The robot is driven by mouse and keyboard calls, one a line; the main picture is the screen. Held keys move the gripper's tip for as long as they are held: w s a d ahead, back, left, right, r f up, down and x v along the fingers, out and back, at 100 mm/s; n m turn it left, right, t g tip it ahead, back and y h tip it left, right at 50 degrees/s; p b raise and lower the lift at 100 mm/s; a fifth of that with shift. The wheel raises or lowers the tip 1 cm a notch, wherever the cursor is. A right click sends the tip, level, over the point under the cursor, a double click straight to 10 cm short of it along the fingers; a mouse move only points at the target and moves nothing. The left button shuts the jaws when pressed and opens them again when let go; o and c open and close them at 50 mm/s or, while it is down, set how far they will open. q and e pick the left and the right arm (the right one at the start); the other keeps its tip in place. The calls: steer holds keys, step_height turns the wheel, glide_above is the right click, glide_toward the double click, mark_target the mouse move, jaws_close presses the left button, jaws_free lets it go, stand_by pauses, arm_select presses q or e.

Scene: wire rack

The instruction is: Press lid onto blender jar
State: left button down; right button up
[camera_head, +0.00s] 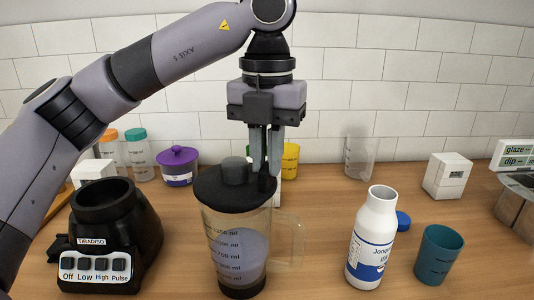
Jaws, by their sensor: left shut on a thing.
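The blender jar (225,255) stands upright on the wooden counter. It is clear with a dark base, volume marks, a handle on its right and a pale purple content. The black lid (235,187) with a raised cap sits at the top of the jar, slightly tilted in the picture; I cannot tell whether it is fully seated. My left gripper (266,168) points down over the lid's right side. Its fingers are close together and shut at the lid's black right edge. My right gripper is not in view.
The black blender base (105,232) stands left of the jar. A white bottle (372,240), a blue cap (403,221) and a teal cup (439,255) stand to the right. A purple pot (178,166), a yellow cup (290,160) and a clear beaker (359,155) are behind.

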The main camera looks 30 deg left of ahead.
arm_select(q)
steer(key=shift+f+b, duration=0.65)
steer(key=shift+f, duration=0.25)
stand_by(0.6)
steer(key=c, duration=0.8)
jaws_free()
steer(key=shift+o, duration=0.2)
steer(key=shift+r, duration=0.1)
steer(key=shift+r+p, duration=3.1)
steer(key=shift+r, duration=0.4)
steer(key=shift+r, duration=3.5)
